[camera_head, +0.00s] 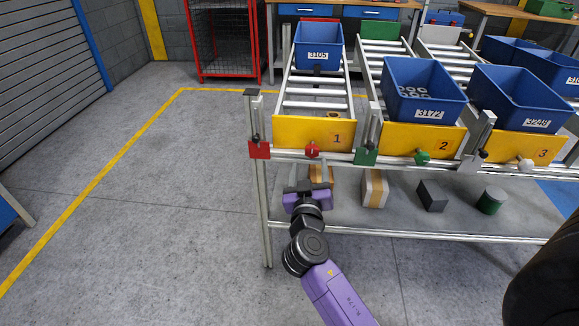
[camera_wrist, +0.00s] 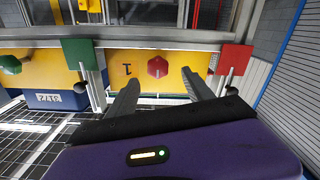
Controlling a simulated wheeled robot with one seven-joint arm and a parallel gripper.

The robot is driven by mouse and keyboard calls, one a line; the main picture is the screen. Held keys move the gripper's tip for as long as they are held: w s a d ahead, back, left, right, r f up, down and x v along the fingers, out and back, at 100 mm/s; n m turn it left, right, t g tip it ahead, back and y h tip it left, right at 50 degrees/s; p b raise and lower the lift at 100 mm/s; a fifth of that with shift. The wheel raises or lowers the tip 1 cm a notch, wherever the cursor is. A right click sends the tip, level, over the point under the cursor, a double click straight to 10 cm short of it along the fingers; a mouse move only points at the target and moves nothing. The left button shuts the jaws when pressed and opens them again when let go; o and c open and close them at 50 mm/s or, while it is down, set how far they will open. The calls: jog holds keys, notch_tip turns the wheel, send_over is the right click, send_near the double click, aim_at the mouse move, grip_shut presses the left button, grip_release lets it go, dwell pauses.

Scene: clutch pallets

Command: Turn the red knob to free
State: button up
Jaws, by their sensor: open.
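The red knob (camera_head: 312,149) sits on the lower edge of the yellow panel (camera_head: 290,131) marked 1, at the front of the left lane. In the wrist view, where the panel appears upside down, the red knob (camera_wrist: 157,67) shows as a red hexagon with a dark marking too small to read. My gripper (camera_head: 308,187) is in front of and below the knob in the head view, apart from it. In the wrist view my gripper (camera_wrist: 160,77) is open, its two fingers spread either side of the knob, with nothing between them.
A red plate with a lever (camera_head: 259,150) is left of the knob, and a green plate with a lever (camera_head: 366,156) is right. A green knob (camera_head: 422,158) is on panel 2. Boxes stand on the lower shelf (camera_head: 400,222). The floor at left is clear.

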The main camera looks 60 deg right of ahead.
aim_at(312, 154)
jog(key=shift+m, duration=0.4)
jog(key=shift+p+x, duration=0.3)
jog(key=shift+x, duration=3.6)
jog(key=shift+s, duration=0.15)
grip_shut()
